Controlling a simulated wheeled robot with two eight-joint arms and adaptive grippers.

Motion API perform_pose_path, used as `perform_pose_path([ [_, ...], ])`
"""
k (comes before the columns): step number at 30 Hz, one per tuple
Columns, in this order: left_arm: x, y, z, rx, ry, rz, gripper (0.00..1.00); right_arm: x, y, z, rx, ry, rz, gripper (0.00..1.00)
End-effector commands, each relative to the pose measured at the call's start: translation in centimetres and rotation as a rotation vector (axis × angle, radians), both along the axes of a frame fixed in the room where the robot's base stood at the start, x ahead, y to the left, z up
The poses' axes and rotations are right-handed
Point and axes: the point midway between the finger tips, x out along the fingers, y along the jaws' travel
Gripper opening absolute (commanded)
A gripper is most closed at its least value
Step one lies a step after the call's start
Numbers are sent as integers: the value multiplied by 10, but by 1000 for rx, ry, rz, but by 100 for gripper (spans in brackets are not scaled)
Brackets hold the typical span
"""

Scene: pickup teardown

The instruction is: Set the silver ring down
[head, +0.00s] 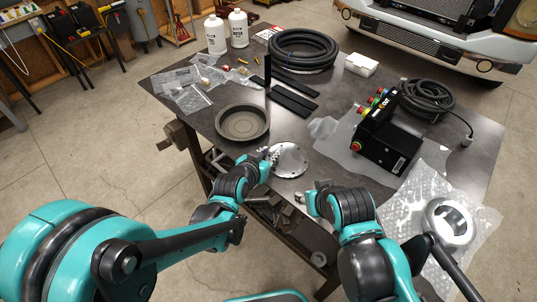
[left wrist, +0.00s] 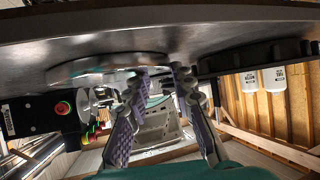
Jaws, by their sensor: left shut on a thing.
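The silver ring (head: 291,160), a flat round metal piece with small holes, is at the table's near edge in the head view. My left gripper (head: 272,154) is shut on its left rim. In the left wrist view the ring (left wrist: 85,70) shows edge-on, with the fingertips (left wrist: 160,72) at its right end. Whether it touches the table top (head: 330,110) is not clear. My right gripper (head: 315,196) is near the table's front edge, with nothing seen in it; its finger opening is too small to judge.
A dark round pan (head: 242,122) stands just left of the ring. A black control box (head: 388,140) is to the right. A thick silver collar (head: 450,222) lies on bubble wrap (head: 405,205) at the right. Black bars (head: 290,101) and a coiled hose (head: 303,49) lie behind.

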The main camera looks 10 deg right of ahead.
Motion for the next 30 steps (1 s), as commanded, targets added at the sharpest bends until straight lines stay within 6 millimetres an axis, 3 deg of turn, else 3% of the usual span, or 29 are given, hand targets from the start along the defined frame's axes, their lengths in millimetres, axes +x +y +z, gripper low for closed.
perform_pose_path([
  [1,0,0,0,1,0,0,32,0,0,0,0,0,0,40],
  [3,0,0,0,1,0,0,46,0,0,0,0,0,0,40],
  [14,-3,2,4,-1,-1,0,46,0,0,3,0,0,0,40],
  [30,-77,51,54,-1,-1,1,46,0,0,39,0,0,0,40],
])
